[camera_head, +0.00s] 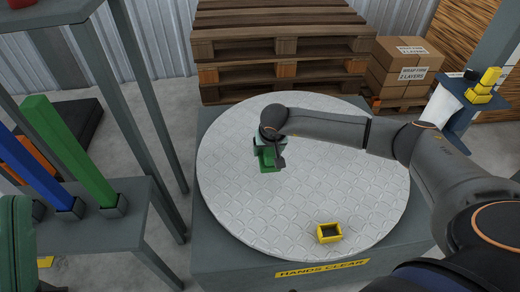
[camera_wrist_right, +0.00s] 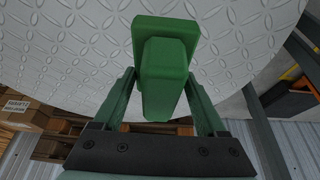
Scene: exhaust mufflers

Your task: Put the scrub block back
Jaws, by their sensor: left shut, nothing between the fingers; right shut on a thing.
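The green scrub block (camera_head: 268,159) is in my right gripper (camera_head: 270,146), over the left half of the round turntable (camera_head: 350,170). My right gripper is shut on it. I cannot tell whether the block touches the plate. In the right wrist view the block (camera_wrist_right: 165,75) shows a wide end and a narrower body between the fingers of my right gripper (camera_wrist_right: 165,95). My left gripper (camera_head: 18,240) is at the lower left edge of the head view, partly cut off, shut and empty.
A small open yellow box (camera_head: 329,233) stands near the turntable's front edge. A rack with blue and green bars (camera_head: 68,150) stands at the left. Pallets (camera_head: 280,45) and cardboard boxes (camera_head: 405,65) are behind. A yellow item (camera_head: 484,86) sits on a blue stand at the right.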

